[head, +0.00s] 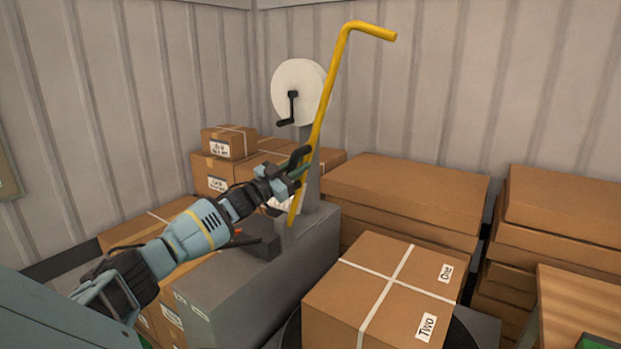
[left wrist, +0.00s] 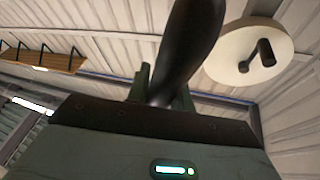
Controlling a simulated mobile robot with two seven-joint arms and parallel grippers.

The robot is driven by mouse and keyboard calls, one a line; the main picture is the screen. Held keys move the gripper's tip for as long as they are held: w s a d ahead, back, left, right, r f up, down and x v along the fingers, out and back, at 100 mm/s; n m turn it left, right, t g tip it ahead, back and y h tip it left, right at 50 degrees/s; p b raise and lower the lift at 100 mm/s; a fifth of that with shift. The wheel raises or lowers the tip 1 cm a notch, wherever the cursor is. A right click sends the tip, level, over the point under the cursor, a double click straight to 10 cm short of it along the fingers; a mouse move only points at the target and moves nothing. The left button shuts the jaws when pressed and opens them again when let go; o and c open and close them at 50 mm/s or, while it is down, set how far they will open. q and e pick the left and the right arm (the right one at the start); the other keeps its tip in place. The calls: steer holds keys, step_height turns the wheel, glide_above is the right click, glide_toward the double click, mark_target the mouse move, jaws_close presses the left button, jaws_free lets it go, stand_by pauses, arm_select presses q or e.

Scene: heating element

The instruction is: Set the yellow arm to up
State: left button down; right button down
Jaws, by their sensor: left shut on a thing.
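The yellow arm (head: 325,108) is a long rod rising from the grey machine (head: 235,285), leaning a little to the right, with its top end bent over to the right. My left gripper (head: 302,168) is at the rod's lower part and shut on it. In the left wrist view, my left gripper's fingers (left wrist: 160,88) show with a dark curved piece in front, and I cannot tell exactly what that piece is. My right gripper is not in view.
A white reel (head: 299,78) with a black crank stands behind the rod; it also shows in the left wrist view (left wrist: 240,48). A strapped box (head: 330,308) marked One and Two is in front. Stacked cartons (head: 405,190) fill the back and right.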

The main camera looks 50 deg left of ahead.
arm_select(q)
steer(key=shift+s+a+r+n, duration=0.1)
steer(key=shift+a+r+n, duration=0.15)
steer(key=shift+a, duration=0.15)
steer(key=shift+s+a+r+n, duration=0.1)
steer(key=shift+a+n, duration=0.15)
steer(key=shift+a, duration=0.1)
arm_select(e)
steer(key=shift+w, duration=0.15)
arm_select(q)
steer(key=c, duration=1.3)
jaws_free()
steer(key=shift+o, duration=0.3)
steer(key=shift+f, duration=0.1)
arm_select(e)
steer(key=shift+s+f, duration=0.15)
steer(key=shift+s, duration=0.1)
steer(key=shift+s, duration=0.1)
arm_select(q)
steer(key=shift+v, duration=1.1)
steer(key=p+v, duration=0.1)
steer(key=v, duration=0.4)
steer(key=shift+s+d+f, duration=0.1)
steer(key=shift+s, duration=0.15)
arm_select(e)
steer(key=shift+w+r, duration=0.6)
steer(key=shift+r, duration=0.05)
